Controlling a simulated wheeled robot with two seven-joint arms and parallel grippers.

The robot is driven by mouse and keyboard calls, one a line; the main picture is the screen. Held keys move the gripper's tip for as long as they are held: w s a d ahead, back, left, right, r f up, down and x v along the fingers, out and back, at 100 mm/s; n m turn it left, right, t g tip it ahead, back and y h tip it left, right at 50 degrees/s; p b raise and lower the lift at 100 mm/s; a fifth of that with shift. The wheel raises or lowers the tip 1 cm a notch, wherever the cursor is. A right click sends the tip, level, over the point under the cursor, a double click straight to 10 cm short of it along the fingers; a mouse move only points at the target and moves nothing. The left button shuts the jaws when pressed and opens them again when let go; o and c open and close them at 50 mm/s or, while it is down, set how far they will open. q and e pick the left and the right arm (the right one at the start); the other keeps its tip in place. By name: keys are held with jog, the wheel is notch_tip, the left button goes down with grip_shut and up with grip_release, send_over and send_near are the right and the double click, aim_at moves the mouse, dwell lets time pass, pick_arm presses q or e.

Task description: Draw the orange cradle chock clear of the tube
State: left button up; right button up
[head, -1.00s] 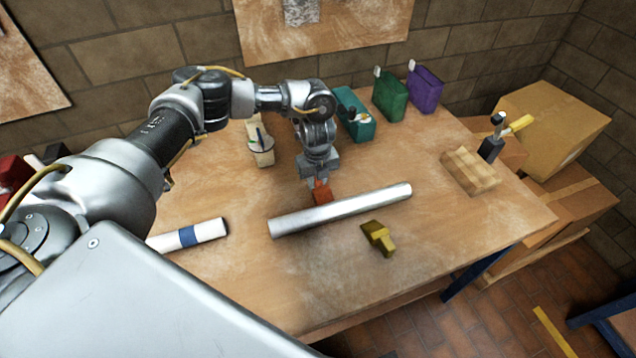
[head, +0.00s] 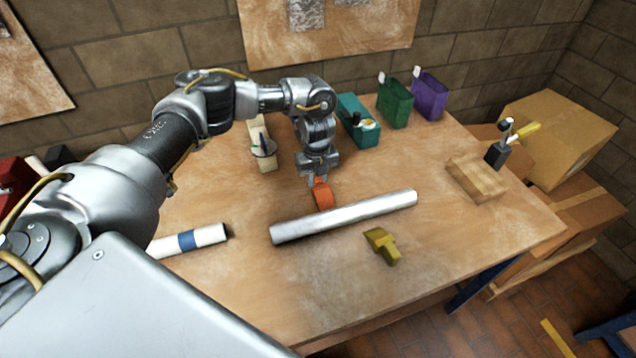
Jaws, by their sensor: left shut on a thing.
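The orange chock (head: 323,197) is in the head view, on the far side of the silver tube (head: 345,216). It stands close behind the tube; whether the two still touch I cannot tell. My left gripper (head: 318,180) reaches down from above and is shut on the chock's upper part, hiding its top. The tube lies slantwise across the middle of the wooden table. A yellow chock-like block (head: 382,244) sits on the near side of the tube, apart from it. My right gripper is not in view.
A white tube with a blue band (head: 190,239) lies at the left. Teal (head: 358,125), green (head: 394,103) and purple (head: 430,97) bins line the back, near a cream holder (head: 262,150). A wooden block (head: 476,179) stands at the right. The table (head: 250,285) is clear in front.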

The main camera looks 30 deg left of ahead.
pick_arm(q)
jog(key=shift+w+a, duration=0.1)
jog(key=shift+a, duration=0.05)
jog(key=o, duration=0.9)
notch_tip(320, 180, up, 8)
jog(key=p, duration=0.6)
jog(key=shift+p, duration=0.4)
